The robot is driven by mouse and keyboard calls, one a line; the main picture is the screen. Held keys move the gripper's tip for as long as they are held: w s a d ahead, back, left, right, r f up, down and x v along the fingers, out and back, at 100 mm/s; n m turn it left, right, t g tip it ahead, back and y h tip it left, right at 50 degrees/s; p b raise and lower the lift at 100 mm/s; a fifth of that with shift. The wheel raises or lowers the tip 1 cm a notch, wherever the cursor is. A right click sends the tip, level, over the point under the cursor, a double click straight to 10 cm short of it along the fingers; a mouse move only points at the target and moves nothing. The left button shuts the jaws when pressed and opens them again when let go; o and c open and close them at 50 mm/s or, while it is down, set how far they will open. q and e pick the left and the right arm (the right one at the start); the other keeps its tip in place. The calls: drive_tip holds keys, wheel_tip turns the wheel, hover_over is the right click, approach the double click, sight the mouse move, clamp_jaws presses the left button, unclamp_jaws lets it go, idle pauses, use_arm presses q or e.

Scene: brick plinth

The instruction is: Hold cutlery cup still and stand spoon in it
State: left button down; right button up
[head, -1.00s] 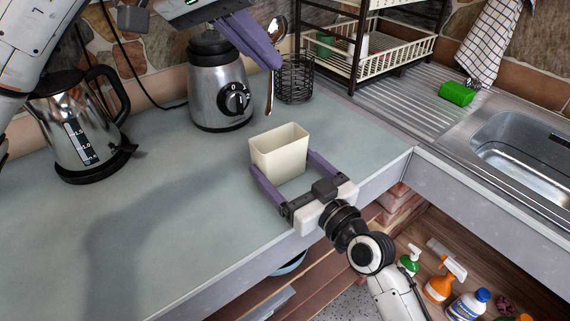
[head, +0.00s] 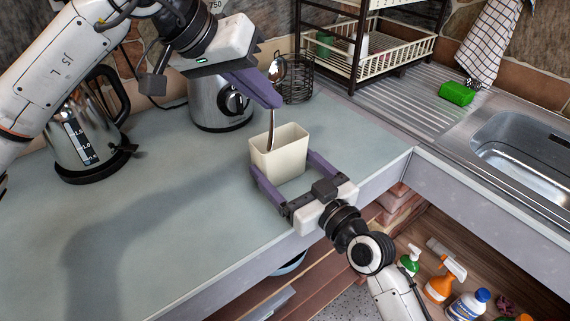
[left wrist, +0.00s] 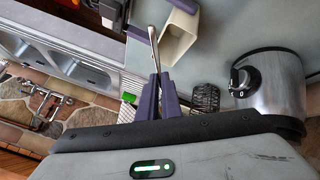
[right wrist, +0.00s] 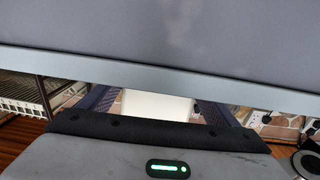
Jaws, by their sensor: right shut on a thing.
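The cream rectangular cutlery cup (head: 287,162) stands upright on the counter near its front edge. My right gripper (head: 281,166) is shut on it, one purple finger on each side; the cup also shows between the fingers in the right wrist view (right wrist: 155,106). My left gripper (head: 274,99) is shut on the metal spoon (head: 271,128), which hangs nearly upright, bowl up, handle down. In the head view the handle's lower end overlaps the cup's opening; how deep it reaches is unclear. In the left wrist view the spoon (left wrist: 154,48) appears beside the cup (left wrist: 178,38).
A kettle (head: 78,145) and a blender (head: 213,108) stand at the back left. A black wire basket (head: 297,80) stands behind the cup. A dish rack (head: 390,55), green sponge (head: 456,94) and sink (head: 525,150) are at right. The counter left of the cup is clear.

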use_arm(q)
drive_tip(key=shift+f, duration=2.25)
drive_tip(key=c, duration=1.9)
unclamp_jaws()
drive_tip(key=shift+o, duration=0.2)
drive_tip(key=v, duration=1.2)
